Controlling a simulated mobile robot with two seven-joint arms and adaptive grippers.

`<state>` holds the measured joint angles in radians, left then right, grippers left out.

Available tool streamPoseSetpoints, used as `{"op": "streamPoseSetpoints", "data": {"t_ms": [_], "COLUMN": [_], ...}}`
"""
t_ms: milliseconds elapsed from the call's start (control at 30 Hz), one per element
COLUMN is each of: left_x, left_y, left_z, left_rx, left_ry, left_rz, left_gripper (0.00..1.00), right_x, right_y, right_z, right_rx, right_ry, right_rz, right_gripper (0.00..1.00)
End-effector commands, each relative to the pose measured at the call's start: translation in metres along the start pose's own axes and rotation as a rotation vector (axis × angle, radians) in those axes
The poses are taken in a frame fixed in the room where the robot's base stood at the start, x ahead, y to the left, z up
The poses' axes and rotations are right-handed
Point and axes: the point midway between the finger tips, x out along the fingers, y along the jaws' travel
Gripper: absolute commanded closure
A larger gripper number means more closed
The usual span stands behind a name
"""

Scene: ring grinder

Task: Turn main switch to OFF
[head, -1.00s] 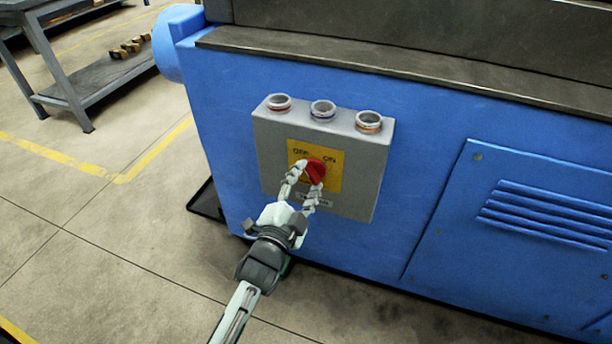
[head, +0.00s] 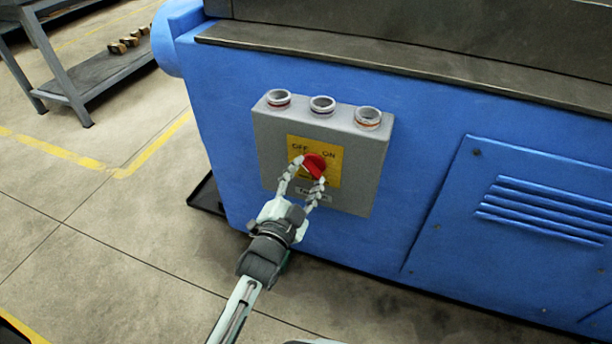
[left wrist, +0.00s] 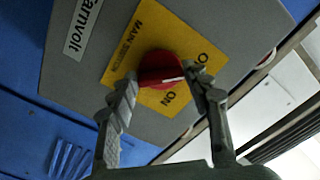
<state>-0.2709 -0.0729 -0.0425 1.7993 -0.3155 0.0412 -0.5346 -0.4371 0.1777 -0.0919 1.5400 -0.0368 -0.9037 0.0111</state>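The main switch is a red rotary knob (head: 315,165) on a yellow plate (head: 333,178) marked OFF and ON. The plate is on the front of a grey box (head: 351,192) on the blue machine. My left gripper (head: 309,170) has its fingers on opposite sides of the knob, and they appear to touch it. In the left wrist view the fingers (left wrist: 162,78) flank the knob (left wrist: 158,66). Its white mark points between the ON label and the OFF label, which is partly hidden by a finger. My right gripper is not in view.
Three round grey-rimmed fittings (head: 322,105) stand on top of the box. The blue machine (head: 432,152) has a vented panel to the right. A grey workbench (head: 90,78) stands at the upper left.

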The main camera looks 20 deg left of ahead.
Motion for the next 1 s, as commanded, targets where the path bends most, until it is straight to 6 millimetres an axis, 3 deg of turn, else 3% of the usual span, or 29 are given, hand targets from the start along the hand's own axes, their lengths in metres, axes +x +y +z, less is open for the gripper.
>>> {"op": "streamPoseSetpoints", "data": {"t_ms": [167,533,667,1000], "left_x": [0.000,-0.006,-0.026,-0.096], "left_y": [0.001,0.000,0.001,0.001], "left_z": [0.000,0.001,0.001,0.001], "left_rx": [0.000,0.002,0.001,0.001], "left_ry": [-0.001,-0.001,-0.003,-0.003], "left_rz": [0.001,0.001,0.002,0.002], "left_gripper": [0.31,0.31,0.31,0.31], "right_x": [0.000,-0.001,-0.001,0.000], "right_y": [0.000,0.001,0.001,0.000], "right_z": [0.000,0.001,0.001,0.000], "right_rx": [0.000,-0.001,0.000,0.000], "right_ry": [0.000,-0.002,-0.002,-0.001], "right_rz": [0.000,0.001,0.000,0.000], "right_gripper": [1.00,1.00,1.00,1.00]}}
